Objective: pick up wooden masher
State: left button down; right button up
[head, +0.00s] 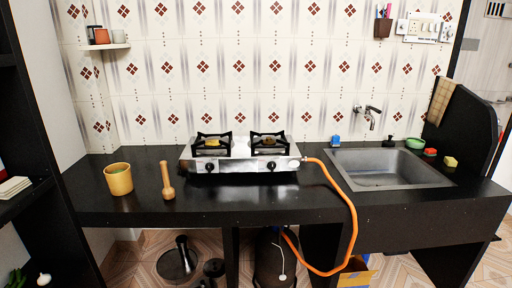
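The wooden masher (167,181) stands upright on the black counter, its wider end down. It is light brown with a narrow neck. A yellow-orange cup (119,179) stands to its left, apart from it. The two-burner stove (243,153) stands to its right, also apart. Neither of my grippers shows in the head view.
The black counter (230,200) is clear in front of the masher and stove. An orange gas hose (352,215) loops over the front edge at the right. A steel sink (385,168) is at the right. Dark shelves (35,120) stand at the left.

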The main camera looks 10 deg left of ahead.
aim_at(168, 192)
jog(key=u, duration=1.35)
jog(key=i+j+z, duration=0.1)
jog(key=i, duration=0.3)
jog(key=j, duration=0.1)
